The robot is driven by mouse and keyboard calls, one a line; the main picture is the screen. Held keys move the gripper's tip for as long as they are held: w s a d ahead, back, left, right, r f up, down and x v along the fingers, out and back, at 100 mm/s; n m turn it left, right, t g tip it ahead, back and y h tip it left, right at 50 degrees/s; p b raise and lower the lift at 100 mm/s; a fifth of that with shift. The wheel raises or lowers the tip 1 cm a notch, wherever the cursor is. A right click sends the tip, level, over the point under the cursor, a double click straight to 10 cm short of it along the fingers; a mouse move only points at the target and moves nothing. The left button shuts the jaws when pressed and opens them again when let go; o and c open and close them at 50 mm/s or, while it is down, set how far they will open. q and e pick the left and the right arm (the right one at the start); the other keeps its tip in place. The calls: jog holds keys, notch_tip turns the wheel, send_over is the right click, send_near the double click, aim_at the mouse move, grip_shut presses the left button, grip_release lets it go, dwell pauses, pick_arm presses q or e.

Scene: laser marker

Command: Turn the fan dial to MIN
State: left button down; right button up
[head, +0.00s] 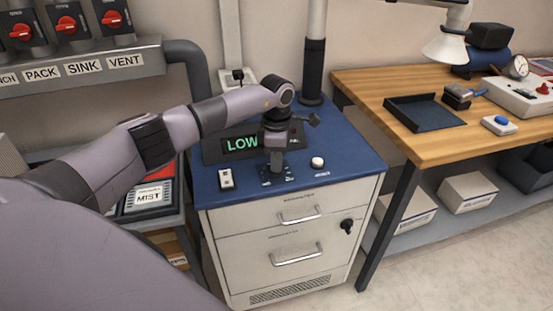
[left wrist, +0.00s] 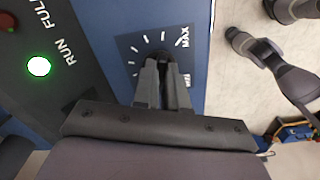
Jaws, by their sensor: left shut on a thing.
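The fan dial is a dark knob (left wrist: 160,57) on a dark blue plate (left wrist: 132,48) with white tick marks. MAX is printed at one end of the scale, and small lettering near the other end is partly hidden. My left gripper (left wrist: 162,72) is shut on the knob, with its fingers hiding most of it and its pointer. In the head view my left gripper (head: 275,163) reaches down onto the dial plate (head: 284,176) on the blue cabinet top. The display (head: 242,144) behind it reads LOW in green.
A green RUN lamp (left wrist: 38,67) is lit in the wrist view. A wooden bench (head: 390,95) with tools stands at the right.

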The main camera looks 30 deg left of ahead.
pick_arm(q)
jog(key=n+p, duration=0.1)
jog(key=n, duration=0.5)
jog(key=shift+w+a+r, duration=0.1)
jog(key=n+p, duration=0.2)
jog(key=n, duration=0.4)
jog(key=shift+a+n, duration=0.1)
jog(key=shift+n, duration=0.3)
jog(key=c, duration=1.2)
grip_release()
jog(key=shift+r, duration=3.55)
jog(key=shift+f, duration=0.1)
